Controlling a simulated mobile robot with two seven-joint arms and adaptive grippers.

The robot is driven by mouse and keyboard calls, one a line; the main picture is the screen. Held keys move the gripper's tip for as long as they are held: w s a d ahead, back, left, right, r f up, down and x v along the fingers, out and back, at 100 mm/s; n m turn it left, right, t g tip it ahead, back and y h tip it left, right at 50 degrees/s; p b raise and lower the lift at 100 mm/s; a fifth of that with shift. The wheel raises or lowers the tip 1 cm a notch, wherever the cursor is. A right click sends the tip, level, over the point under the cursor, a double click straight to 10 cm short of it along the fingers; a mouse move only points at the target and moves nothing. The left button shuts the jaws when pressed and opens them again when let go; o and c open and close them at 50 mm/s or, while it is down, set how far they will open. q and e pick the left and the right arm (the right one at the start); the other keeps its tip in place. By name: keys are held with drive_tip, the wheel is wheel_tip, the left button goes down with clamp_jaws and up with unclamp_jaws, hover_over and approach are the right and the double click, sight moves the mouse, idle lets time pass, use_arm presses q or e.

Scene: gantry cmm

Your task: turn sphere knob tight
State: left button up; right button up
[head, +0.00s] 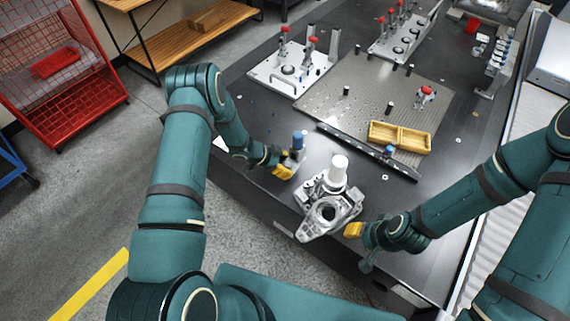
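A blue-topped knob (298,140) stands on a small grey post near the front left edge of the dark table. I cannot tell whether it is the sphere knob. My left gripper (287,166), with yellow fingertips, is right beside the post, low on its left side. Its fingers are too small and partly hidden to tell if they grip it. My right gripper (354,230), also yellow-tipped, is just right of a grey metal casting (322,214); its finger gap does not show.
A perforated plate (370,98), a yellow divided tray (399,137) and fixture plates with red-handled clamps (290,74) lie farther back. Dark table surface is bare on the right.

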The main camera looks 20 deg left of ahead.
use_arm(q)
drive_tip(key=shift+r, duration=0.15)
drive_tip(key=shift+a+r, duration=0.15)
drive_tip(key=v, duration=1.1)
drive_tip(key=shift+s+r, duration=0.15)
drive_tip(key=shift+s, duration=0.1)
